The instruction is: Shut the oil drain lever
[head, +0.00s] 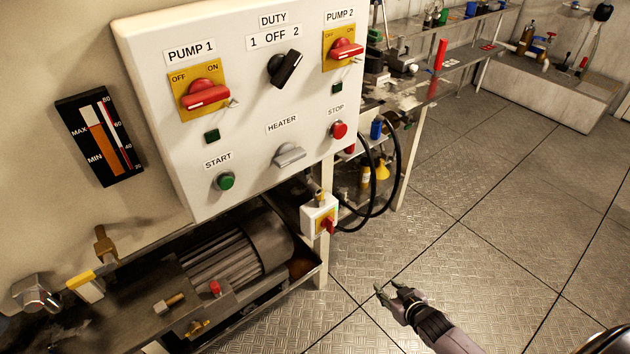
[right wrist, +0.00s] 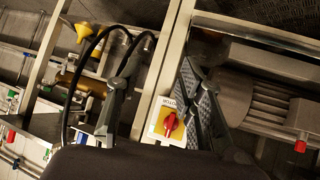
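No label marks an oil drain lever, so I cannot tell which fitting it is. At the lower left of the head view there is a yellow-handled lever (head: 82,279), a brass fitting (head: 105,246) above it and a small brass lever (head: 197,328) low by the pump unit. My right gripper (head: 387,291) is over the floor, right of the pump unit and apart from all of these. In the right wrist view its two fingers (right wrist: 160,98) are spread with nothing held between them. My left gripper is not in view.
A white control panel (head: 245,130) overhangs the motor (head: 235,255). A red-knobbed switch box (head: 320,215) sits on the frame post, with black hoses (head: 385,185) beside it. A red cap (head: 215,288) stands near the motor. The plated floor (head: 480,220) to the right is clear.

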